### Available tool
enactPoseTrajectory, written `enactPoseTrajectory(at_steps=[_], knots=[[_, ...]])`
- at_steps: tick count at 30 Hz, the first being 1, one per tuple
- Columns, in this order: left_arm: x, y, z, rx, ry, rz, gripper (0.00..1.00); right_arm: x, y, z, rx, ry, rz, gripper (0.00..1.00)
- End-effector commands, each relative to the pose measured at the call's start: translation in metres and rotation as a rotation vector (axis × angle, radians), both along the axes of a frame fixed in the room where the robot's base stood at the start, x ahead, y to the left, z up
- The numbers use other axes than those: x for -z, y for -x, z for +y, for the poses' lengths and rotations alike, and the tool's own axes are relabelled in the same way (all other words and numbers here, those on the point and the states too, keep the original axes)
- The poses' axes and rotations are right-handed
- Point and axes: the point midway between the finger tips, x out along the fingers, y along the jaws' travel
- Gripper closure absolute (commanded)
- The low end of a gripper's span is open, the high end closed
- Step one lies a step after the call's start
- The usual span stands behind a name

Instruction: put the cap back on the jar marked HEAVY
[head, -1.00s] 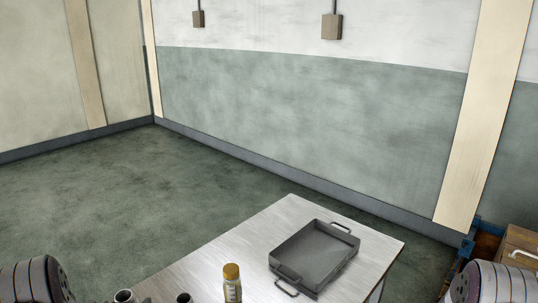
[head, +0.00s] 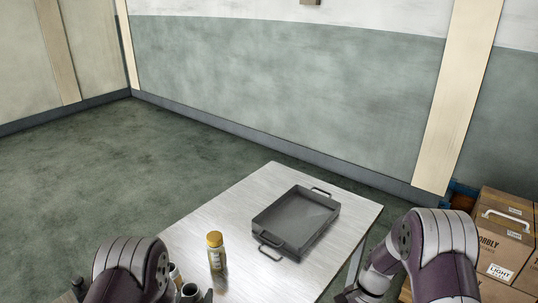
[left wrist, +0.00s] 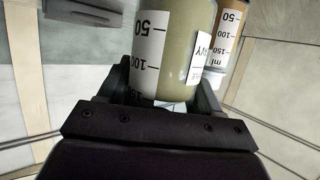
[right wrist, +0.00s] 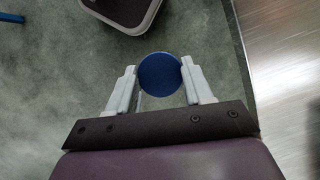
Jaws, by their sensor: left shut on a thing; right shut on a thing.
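My left gripper (left wrist: 166,98) is shut on a jar (left wrist: 190,40) of dull green liquid in the left wrist view. The jar has a white scale and a label partly showing "VY", which fits HEAVY. In the head view my left arm hides much of this area, and a dark round opening (head: 190,290) shows beside it. My right gripper (right wrist: 160,82) is shut on a round blue cap (right wrist: 160,73) in the right wrist view. It is over the floor beside the table edge; the cap is hidden in the head view.
The metal table (head: 232,204) bears a grey tray (head: 296,222) with handles and a yellow-capped bottle (head: 216,255). Another open container (head: 175,275) stands by my left arm. An amber vessel (left wrist: 229,38) is close beside the held jar. Cardboard boxes (head: 503,245) stand at the right.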

Motion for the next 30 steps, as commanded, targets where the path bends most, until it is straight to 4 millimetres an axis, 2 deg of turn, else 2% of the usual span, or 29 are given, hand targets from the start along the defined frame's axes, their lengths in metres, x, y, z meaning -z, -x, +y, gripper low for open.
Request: enactPoseTrajectory(at_steps=[12,17,23,30], knots=[[0.0,0.0,0.0,0.001,0.0,-0.001,0.9,0.0,0.0,0.0,0.001,0.0,0.0,0.77],[0.0,0.002,-0.01,0.067,0.0,0.0,0.9,0.0,0.0,0.0,0.001,0.0,0.0,0.77],[0.002,0.01,-0.048,0.311,0.001,-0.001,0.9,0.0,0.0,0.0,0.001,0.0,0.0,0.77],[0.005,0.022,-0.109,0.7,-0.001,-0.002,0.9,0.0,0.0,0.0,0.001,0.0,0.0,0.77]])
